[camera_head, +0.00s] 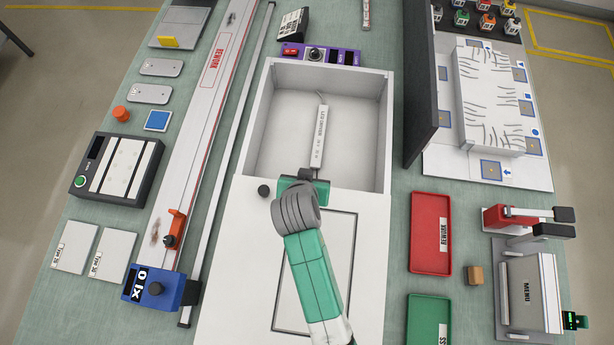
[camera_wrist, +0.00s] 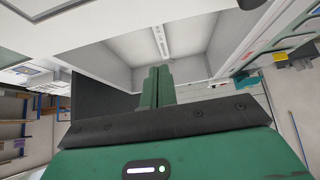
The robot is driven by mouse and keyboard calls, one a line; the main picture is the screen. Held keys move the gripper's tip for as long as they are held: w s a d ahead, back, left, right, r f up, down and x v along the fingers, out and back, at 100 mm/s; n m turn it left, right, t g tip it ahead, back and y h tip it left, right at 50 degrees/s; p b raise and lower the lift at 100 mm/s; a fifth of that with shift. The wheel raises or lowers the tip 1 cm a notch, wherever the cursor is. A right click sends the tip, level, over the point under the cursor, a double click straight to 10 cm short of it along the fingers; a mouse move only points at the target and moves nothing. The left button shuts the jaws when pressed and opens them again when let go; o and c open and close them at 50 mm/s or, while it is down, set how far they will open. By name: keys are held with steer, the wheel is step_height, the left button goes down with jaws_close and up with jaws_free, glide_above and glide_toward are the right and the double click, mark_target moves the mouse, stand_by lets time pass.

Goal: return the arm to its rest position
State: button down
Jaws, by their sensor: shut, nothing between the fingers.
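My arm, green with a grey wrist, reaches up from the bottom of the head view. My gripper (camera_head: 308,174) is at the near edge of the open white box (camera_head: 268,120). In the wrist view the green fingers (camera_wrist: 158,84) are together, with nothing seen between them, and point toward the box interior. A white strip labelled LCD driver (camera_head: 319,137) with a cable lies in the box beyond the gripper. It also shows in the wrist view (camera_wrist: 160,42).
A white panel (camera_head: 235,270) lies in front of the box. A long rail (camera_head: 205,110) runs along its left. A dark upright panel (camera_head: 424,85), a red tray (camera_head: 420,257) and a green tray (camera_head: 420,310) stand to the right.

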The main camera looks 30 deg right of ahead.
stand_by(0.4)
steer(key=w+a+r+n+t+p, duration=0.1)
steer(key=w+a+r+t, duration=0.2)
steer(key=r, duration=1)
steer(key=w+a+r+n+t+y+p, duration=0.1)
steer(key=w+a+r+t, duration=0.2)
steer(key=r, duration=1)
steer(key=w+a+r+n+t+p, duration=0.1)
steer(key=w+a+r+t, duration=0.2)
steer(key=r, duration=1)
steer(key=s+a+r+n+t+y, duration=0.1)
steer(key=s+a+r+t, duration=0.1)
steer(key=r, duration=0.6)
steer(key=s+a+r+n+t+y+p, duration=0.1)
steer(key=s+a+r+n+t, duration=0.1)
steer(key=s+r, duration=0.5)
steer(key=s+a+r+n+t+y, duration=0.1)
steer(key=s+a+r+t+y, duration=0.1)
steer(key=r, duration=0.9)
steer(key=s+a+t, duration=0.1)
steer(key=s+t, duration=0.1)
steer(key=t, duration=0.1)
steer(key=shift+s+a+r+t, duration=0.15)
steer(key=shift+s+r+t, duration=0.1)
steer(key=shift+s+t, duration=0.15)
